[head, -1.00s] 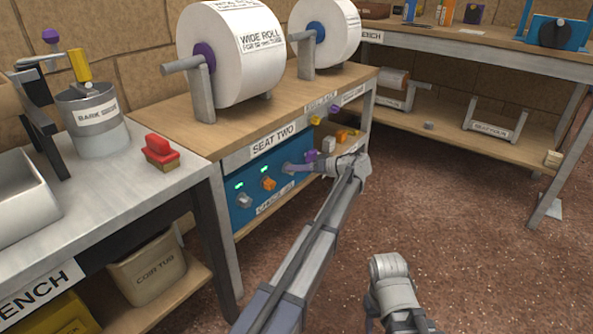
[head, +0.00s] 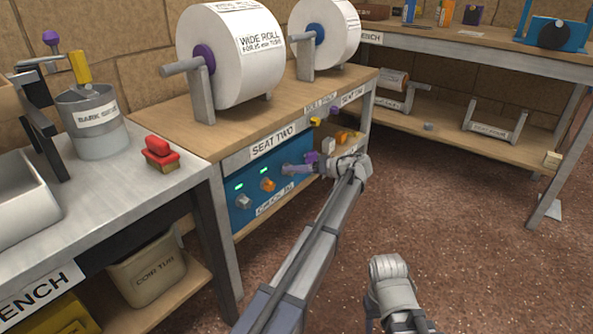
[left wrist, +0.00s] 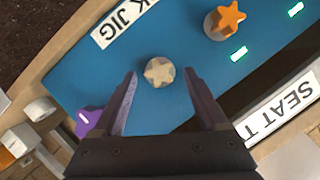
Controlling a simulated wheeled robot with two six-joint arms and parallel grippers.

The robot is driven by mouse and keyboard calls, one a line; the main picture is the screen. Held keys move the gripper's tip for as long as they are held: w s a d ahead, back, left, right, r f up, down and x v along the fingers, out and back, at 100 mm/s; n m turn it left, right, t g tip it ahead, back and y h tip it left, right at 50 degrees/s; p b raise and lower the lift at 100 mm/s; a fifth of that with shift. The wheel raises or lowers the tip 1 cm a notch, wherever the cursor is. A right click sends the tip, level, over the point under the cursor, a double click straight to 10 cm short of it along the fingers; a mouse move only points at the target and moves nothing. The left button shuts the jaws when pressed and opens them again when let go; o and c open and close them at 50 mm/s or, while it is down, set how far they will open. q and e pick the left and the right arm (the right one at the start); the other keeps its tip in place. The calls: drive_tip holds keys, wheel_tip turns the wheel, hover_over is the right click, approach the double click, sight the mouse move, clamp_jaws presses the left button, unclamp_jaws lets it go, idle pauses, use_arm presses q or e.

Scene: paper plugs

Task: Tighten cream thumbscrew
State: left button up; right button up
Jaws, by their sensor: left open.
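The cream thumbscrew (left wrist: 159,72) is a star-shaped knob on the blue panel (left wrist: 75,75). In the left wrist view it lies between the tips of my left gripper (left wrist: 160,75), with a gap on both sides. The fingers are open and hold nothing. In the head view my left gripper (head: 299,169) reaches the right part of the blue panel (head: 240,216) under the SEAT TWO label, and the cream thumbscrew is hidden there behind it. An orange star thumbscrew (left wrist: 225,20) sits beside it, also in the head view (head: 268,185).
A grey knob (head: 243,202) is at the panel's left. A purple part (left wrist: 88,120) lies close to one finger in the left wrist view. The bench top (head: 240,125) with large paper rolls (head: 235,60) overhangs the panel. Open floor (head: 450,210) lies at right.

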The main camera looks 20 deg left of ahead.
use_arm(q)
drive_tip(key=w+p+v, duration=0.1)
drive_tip(key=p+v, duration=0.1)
drive_tip(key=v, duration=0.5)
drive_tip(key=shift+s+d, duration=0.3)
drive_tip(key=shift+s, duration=0.25)
drive_tip(key=a+f+n+t+h+b, duration=0.1)
drive_tip(key=a+f+n+t, duration=0.1)
drive_tip(key=a+n, duration=0.3)
drive_tip(key=a+t, duration=0.1)
drive_tip(key=a, duration=0.2)
drive_tip(key=shift+w+f, duration=0.25)
drive_tip(key=shift+f, duration=0.15)
drive_tip(key=shift+c, duration=0.3)
clamp_jaws()
